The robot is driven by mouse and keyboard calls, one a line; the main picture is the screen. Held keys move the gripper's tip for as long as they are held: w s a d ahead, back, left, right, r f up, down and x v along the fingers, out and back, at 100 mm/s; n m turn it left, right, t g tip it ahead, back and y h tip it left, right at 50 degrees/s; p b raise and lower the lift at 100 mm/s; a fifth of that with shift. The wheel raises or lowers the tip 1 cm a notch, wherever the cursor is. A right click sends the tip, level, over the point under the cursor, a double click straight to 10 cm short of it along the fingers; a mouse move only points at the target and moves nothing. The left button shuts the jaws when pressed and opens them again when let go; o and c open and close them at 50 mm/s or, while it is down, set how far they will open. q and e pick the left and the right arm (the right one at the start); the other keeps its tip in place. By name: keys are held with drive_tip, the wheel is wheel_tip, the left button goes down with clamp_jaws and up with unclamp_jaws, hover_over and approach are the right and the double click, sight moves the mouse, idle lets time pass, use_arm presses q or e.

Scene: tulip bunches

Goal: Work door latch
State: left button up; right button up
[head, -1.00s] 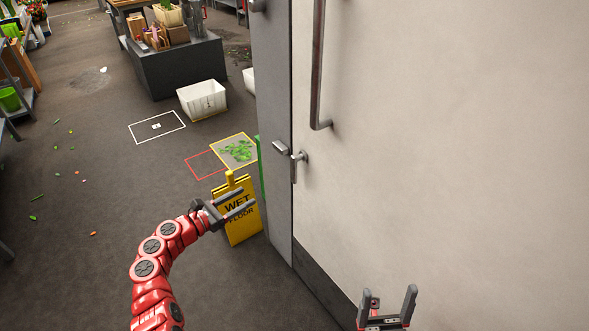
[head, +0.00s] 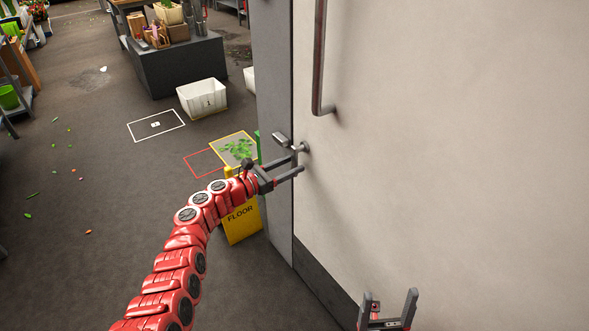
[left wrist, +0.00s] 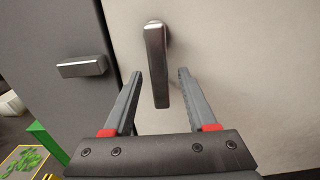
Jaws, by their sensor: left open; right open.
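The white door (head: 450,130) fills the right of the head view, with a long vertical pull bar (head: 318,60) on it. The door latch (head: 302,148) is a small metal lever below the bar; it hangs down in the left wrist view (left wrist: 156,62). A metal catch piece (left wrist: 82,67) sits on the grey frame left of it. My left gripper (head: 288,166) is open at the latch. In the left wrist view its fingers (left wrist: 156,98) stand on either side of the lever, with gaps visible. My right gripper (head: 388,308) is open and empty, low before the door.
A yellow wet-floor sign (head: 243,224) stands left of the door frame, partly behind my left arm. A white bin (head: 203,100) and a dark grey counter (head: 175,66) are further back. Open floor lies to the left.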

use_arm(q)
drive_tip(key=shift+b+x, duration=0.3)
drive_tip(key=shift+x, duration=0.65)
drive_tip(key=shift+r, duration=0.1)
clamp_jaws()
idle(0.7)
